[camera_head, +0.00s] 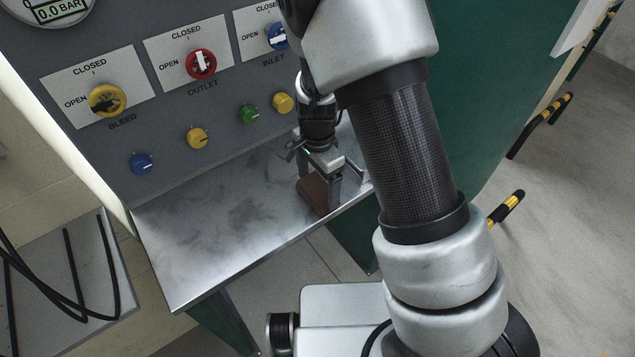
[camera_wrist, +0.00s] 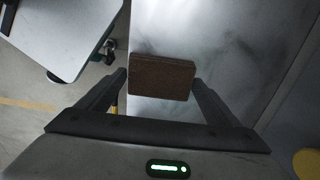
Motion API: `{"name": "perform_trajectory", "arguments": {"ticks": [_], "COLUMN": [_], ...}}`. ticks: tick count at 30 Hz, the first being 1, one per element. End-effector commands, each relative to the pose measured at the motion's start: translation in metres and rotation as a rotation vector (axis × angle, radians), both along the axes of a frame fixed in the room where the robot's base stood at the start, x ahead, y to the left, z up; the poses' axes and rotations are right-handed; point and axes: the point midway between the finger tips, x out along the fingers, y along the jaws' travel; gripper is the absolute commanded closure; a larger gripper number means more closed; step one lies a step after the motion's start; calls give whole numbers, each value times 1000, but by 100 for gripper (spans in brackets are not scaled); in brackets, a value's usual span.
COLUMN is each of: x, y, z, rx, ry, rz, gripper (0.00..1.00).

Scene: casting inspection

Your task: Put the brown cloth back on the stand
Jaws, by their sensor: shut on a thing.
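The brown cloth (camera_head: 313,195) looks like a stiff, folded rectangular pad. My gripper (camera_head: 319,188) points down at the right end of the metal shelf and is shut on the cloth. In the wrist view the cloth (camera_wrist: 162,78) sits between the two fingertips of my gripper (camera_wrist: 160,80), with its broad brown face toward the camera. I cannot tell whether the cloth touches the shelf (camera_head: 215,230) or is just above it. No separate stand can be made out apart from this shelf.
A grey panel with BLEED (camera_head: 107,100), OUTLET (camera_head: 201,65) and INLET (camera_head: 278,37) knobs rises behind the shelf. Small coloured knobs, including a green one (camera_head: 249,113), jut out near my gripper. The shelf's left part is clear. Black cables (camera_head: 75,275) lie at lower left.

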Motion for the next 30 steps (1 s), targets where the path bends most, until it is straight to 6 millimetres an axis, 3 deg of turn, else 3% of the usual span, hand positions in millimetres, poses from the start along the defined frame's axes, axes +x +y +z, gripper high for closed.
{"name": "perform_trajectory", "arguments": {"ticks": [5, 6, 8, 17, 23, 30], "x": [0, 0, 0, 0, 0, -1], "y": [0, 0, 0, 0, 2, 9], "z": [-6, -5, -4, -5, 27, 86], "rx": [0, 0, 0, 1, 2, 4], "ry": [0, 0, 0, -1, -3, -6], "rz": [0, 0, 0, 1, 3, 2], "gripper": [36, 11, 1, 0, 0, 0]}}
